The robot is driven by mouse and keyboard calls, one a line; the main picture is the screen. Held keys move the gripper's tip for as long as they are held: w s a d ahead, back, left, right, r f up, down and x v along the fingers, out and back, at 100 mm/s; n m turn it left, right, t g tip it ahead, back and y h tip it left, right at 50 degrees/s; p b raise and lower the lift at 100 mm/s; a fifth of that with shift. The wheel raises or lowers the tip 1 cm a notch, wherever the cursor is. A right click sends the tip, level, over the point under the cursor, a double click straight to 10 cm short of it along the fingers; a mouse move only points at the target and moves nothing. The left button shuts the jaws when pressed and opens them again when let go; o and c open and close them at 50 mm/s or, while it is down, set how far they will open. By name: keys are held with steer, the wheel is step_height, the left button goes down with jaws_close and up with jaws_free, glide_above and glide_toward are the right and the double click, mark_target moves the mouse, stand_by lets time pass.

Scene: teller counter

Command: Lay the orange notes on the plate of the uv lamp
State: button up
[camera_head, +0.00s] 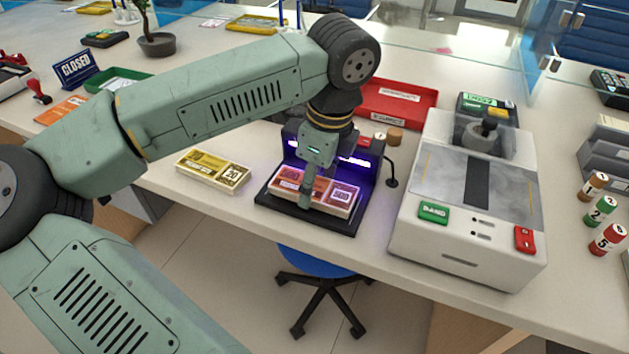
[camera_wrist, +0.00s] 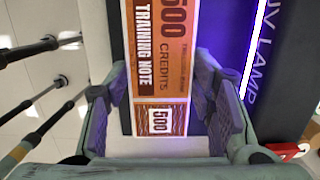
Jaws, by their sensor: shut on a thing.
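The orange notes (camera_head: 343,195), a banded bundle marked 500, lie flat over the black plate (camera_head: 338,225) of the uv lamp (camera_head: 369,168), which glows purple behind them. Whether they rest on the plate or hang just above it is hard to tell. My gripper (camera_head: 311,198) reaches down from above and is shut on the bundle. In the wrist view the gripper (camera_wrist: 163,100) has one finger on each side of the orange notes (camera_wrist: 160,60). The uv lamp (camera_wrist: 271,60) with its bright tube stands at the right there. My fingers hide part of the bundle in the head view.
A yellow bundle marked 20 (camera_head: 214,169) lies left of the lamp. A large grey machine (camera_head: 470,215) stands close on the right. A red tray (camera_head: 397,102) lies behind. The counter's front edge is near the plate, with a blue stool (camera_head: 314,263) below.

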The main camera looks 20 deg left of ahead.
mark_target(324, 190)
steer(key=shift+f+b, duration=0.15)
steer(key=shift+b, duration=0.15)
steer(key=o, duration=1.2)
step_height(324, 190, up, 12)
steer(key=d+p, duration=0.1)
steer(key=p, duration=0.5)
steer(key=shift+d+r, duration=0.2)
steer(key=shift+d, duration=0.15)
